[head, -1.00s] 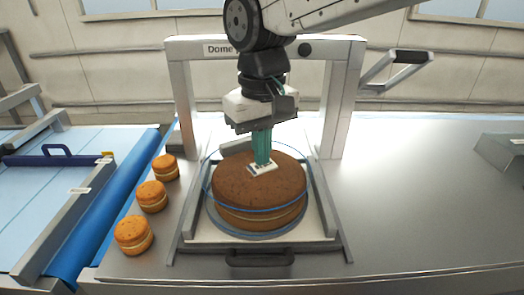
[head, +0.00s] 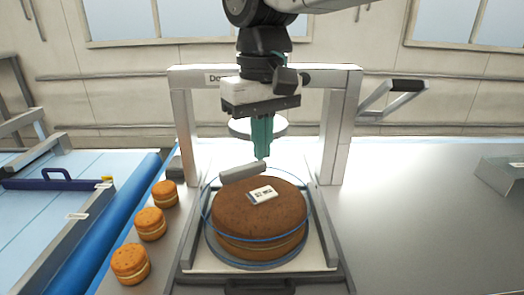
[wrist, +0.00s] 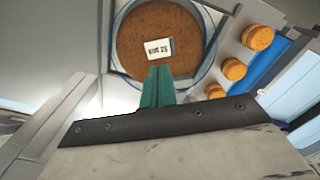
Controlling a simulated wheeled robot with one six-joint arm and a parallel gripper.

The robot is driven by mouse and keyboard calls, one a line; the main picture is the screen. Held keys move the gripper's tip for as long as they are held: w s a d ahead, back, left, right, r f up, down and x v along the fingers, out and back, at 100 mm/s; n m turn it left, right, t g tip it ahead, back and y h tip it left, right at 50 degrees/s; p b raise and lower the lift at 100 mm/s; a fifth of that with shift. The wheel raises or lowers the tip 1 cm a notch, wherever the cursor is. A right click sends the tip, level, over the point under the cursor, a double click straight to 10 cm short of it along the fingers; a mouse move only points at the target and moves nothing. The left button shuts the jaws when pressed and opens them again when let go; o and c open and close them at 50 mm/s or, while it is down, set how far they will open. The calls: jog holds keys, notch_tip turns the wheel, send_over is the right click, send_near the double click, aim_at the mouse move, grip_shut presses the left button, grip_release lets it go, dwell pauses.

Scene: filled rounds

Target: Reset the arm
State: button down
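My gripper (head: 262,150) has green fingers that are together, with nothing seen between them. It points down and hangs above the back part of a round brown filled cake (head: 245,215). A small white printed card (head: 262,194) lies on top of the cake, apart from the fingertips. In the wrist view the fingers (wrist: 158,75) show below the card (wrist: 160,49) and over the cake's edge. The cake sits inside a blue ring on a round plate in the tray of a metal frame labelled "Do…" (head: 180,120), the rest of the label hidden by my arm.
Several small orange filled rounds (head: 150,223) stand in a row left of the frame. A blue-edged conveyor (head: 110,215) lies further left. A lever handle (head: 408,85) sticks out at the frame's right. The steel counter (head: 420,220) on the right is clear up to a metal box (head: 502,178).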

jog(key=shift+r, duration=0.2)
jog(key=d+f, duration=0.1)
jog(key=s+f, duration=0.1)
jog(key=f, duration=0.1)
jog(key=shift+s+d, duration=0.2)
jog(key=shift+d, duration=0.2)
jog(key=s+d+f+m, duration=0.2)
jog(key=s+d, duration=0.2)
jog(key=d, duration=0.4)
jog(key=s+d+f+m+t, duration=0.1)
jog(key=s+d+f+m, duration=0.1)
jog(key=d, duration=0.7)
jog(key=s+d+f+m, duration=0.2)
jog(key=s+d+f, duration=0.2)
jog(key=s+d, duration=0.3)
jog(key=shift+d+m, duration=0.3)
jog(key=shift+d, duration=0.95)
